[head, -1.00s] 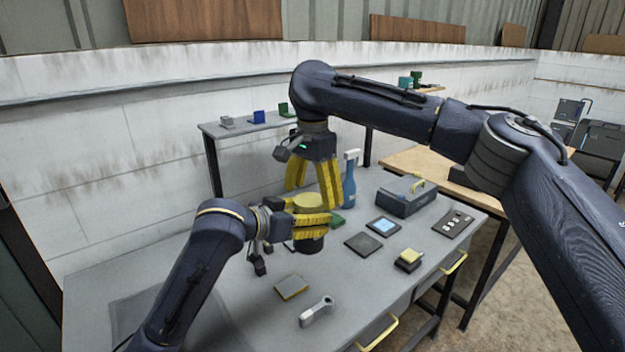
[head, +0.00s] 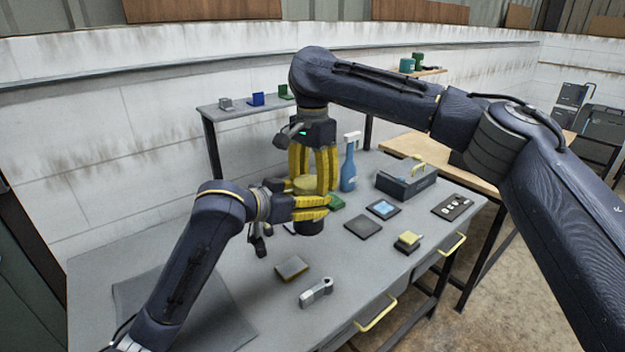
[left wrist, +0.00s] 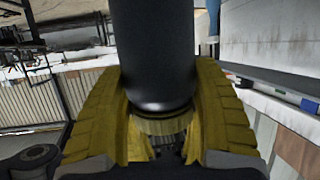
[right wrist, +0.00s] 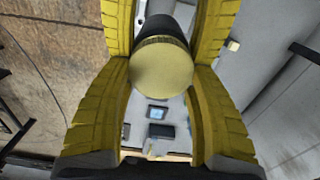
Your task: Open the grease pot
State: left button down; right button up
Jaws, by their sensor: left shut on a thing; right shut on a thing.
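The grease pot has a dark cylindrical body (head: 308,227) and a round yellow lid (head: 304,184). It is upright over the grey bench, partly hidden by the fingers. My left gripper (head: 311,204) comes from the left and is shut around the dark body. In the left wrist view the body (left wrist: 153,50) fills the space between the fingers, with the lid (left wrist: 160,124) beyond it. My right gripper (head: 315,182) points down from above and is shut on the lid. In the right wrist view the lid (right wrist: 161,67) sits between both fingers.
A blue spray bottle (head: 348,168) stands close behind on the right, with a grey toolbox (head: 405,184) beyond. A green item (head: 336,202) lies beside the pot. A sponge-like block (head: 292,267) and a grey tool (head: 316,292) lie in front.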

jog(key=shift+c, duration=1.1)
jog(key=o, duration=1.2)
